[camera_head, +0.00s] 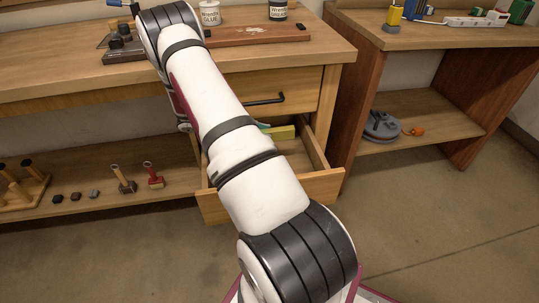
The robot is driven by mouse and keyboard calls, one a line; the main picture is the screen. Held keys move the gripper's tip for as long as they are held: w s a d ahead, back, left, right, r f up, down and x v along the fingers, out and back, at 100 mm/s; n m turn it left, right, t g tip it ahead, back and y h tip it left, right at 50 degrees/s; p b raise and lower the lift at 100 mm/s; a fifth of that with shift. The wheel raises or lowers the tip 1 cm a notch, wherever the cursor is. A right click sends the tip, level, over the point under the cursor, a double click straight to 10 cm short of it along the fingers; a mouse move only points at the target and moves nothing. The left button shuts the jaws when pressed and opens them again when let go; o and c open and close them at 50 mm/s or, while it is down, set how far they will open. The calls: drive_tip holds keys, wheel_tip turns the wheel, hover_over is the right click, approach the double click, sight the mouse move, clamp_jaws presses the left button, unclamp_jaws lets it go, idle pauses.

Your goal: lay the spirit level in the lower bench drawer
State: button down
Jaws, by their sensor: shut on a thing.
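The lower bench drawer (322,186) is pulled open under the workbench, and my arm crosses in front of its middle. A yellow-green bar (282,132), which looks like the spirit level, shows in part at the back of the drawer opening, just right of my arm. Its left part is hidden behind the arm, and I cannot tell whether it touches the drawer floor. A small teal piece shows beside it, too small to identify. My gripper is hidden behind my own arm.
The upper drawer (265,101) is shut, with a black handle. A reddish-brown board (262,35) and tins (209,13) are on the benchtop. A lower shelf (120,203) holds small tools at left. A second bench (440,35) stands at right. The floor in front is clear.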

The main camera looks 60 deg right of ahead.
drive_tip(key=x, duration=0.3)
drive_tip(key=shift+r+b, duration=0.1)
drive_tip(key=shift+b, duration=0.25)
wheel_tip(320, 180, down, 6)
drive_tip(key=b, duration=0.4)
drive_tip(key=shift+r, duration=0.15)
drive_tip(key=shift+f+b, duration=2)
drive_tip(key=shift+f, duration=0.7)
drive_tip(key=shift+f, duration=0.1)
drive_tip(key=c, duration=1.4)
unclamp_jaws()
drive_tip(key=shift+c, duration=0.2)
drive_tip(key=shift+w+r, duration=0.1)
drive_tip(key=shift+r, duration=0.1)
drive_tip(key=p+v, duration=0.2)
drive_tip(key=v, duration=0.5)
drive_tip(key=shift+w+a+p, duration=0.15)
drive_tip(key=shift+a+p, duration=0.05)
drive_tip(key=shift+p, duration=0.15)
